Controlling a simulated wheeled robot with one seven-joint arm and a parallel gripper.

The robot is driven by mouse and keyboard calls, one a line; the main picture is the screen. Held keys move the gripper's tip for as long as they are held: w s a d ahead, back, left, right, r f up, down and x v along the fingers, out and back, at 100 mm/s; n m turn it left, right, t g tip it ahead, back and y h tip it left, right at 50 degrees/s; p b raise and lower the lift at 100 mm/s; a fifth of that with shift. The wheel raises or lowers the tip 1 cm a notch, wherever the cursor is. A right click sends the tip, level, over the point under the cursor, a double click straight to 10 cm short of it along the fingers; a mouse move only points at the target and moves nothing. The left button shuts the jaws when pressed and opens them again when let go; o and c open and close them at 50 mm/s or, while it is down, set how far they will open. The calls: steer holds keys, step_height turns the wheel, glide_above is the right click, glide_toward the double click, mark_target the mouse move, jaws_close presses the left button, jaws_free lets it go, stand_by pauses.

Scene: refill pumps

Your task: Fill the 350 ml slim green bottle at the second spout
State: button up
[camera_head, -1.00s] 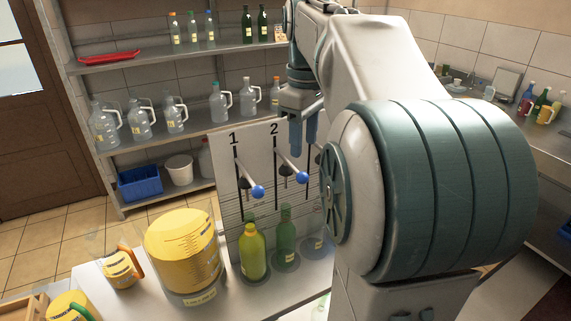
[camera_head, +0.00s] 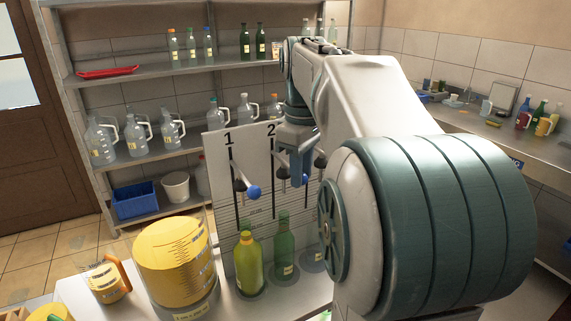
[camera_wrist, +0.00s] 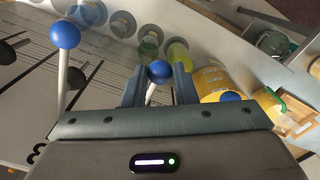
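The slim green bottle (camera_head: 284,258) stands upright on the counter below the panel's number 2. It is see-through green with a small label, and its liquid level is hard to read. The second spout's lever ends in a blue ball (camera_head: 282,173), partly hidden by my gripper in the head view. My gripper (camera_head: 303,165) points down at that lever. In the wrist view the ball (camera_wrist: 160,72) sits between my two spread fingers, with a gap on each side. It lies roughly in line with the blue balls on either side of it.
A fuller yellow-green bottle (camera_head: 248,265) stands under spout 1, close beside the green one. A large yellow container (camera_head: 175,260) and a yellow jug (camera_head: 107,280) stand to the left. The spout 1 lever ball (camera_head: 254,192) is just left of my gripper.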

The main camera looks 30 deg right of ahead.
steer(key=shift+c, duration=1)
step_height(320, 180, down, 10)
steer(key=b, duration=0.6)
steer(key=shift+r+b, duration=0.2)
steer(key=shift+b, duration=0.1)
steer(key=shift+f, duration=0.2)
steer(key=shift+f+b, duration=0.3)
steer(key=shift+r, duration=0.15)
stand_by(4.0)
step_height(320, 180, up, 11)
steer(key=p, duration=0.9)
steer(key=shift+f+p, duration=0.2)
steer(key=shift+p, duration=0.2)
steer(key=o, duration=0.9)
steer(key=shift+f, duration=0.3)
